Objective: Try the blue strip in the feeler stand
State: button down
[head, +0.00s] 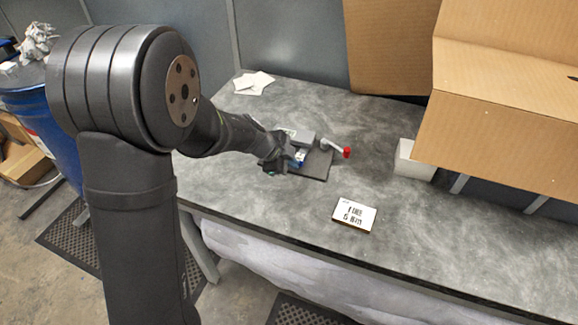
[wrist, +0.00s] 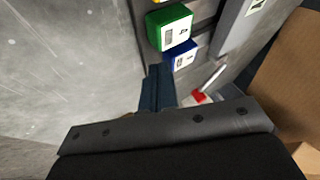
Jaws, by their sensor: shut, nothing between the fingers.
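The feeler stand (head: 319,167) is on the grey bench, with a dark base and a grey body, partly hidden behind my gripper. Its lever ends in a red knob (head: 347,153), which also shows in the wrist view (wrist: 198,97). The blue strip's labelled blue block (wrist: 181,55) sits in the stand beside a green block (wrist: 171,28). A bit of blue (head: 300,157) shows by my gripper in the head view. My gripper (wrist: 157,72) is shut and empty. Its fingertips are just left of the blue block; I cannot tell whether they touch it.
A yellow piece (wrist: 181,2) shows at the wrist view's top edge. A printed card (head: 354,213) lies near the bench's front edge. A white box (head: 413,160) and a large cardboard box (head: 500,110) are on the right. White papers (head: 254,83) lie at the back left.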

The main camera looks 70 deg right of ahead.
jog(key=shift+d, duration=0.15)
jog(key=shift+d, duration=0.85)
jog(key=a, duration=0.4)
jog(key=shift+a, duration=0.1)
jog(key=v, duration=1)
jog(key=shift+s+f, duration=0.1)
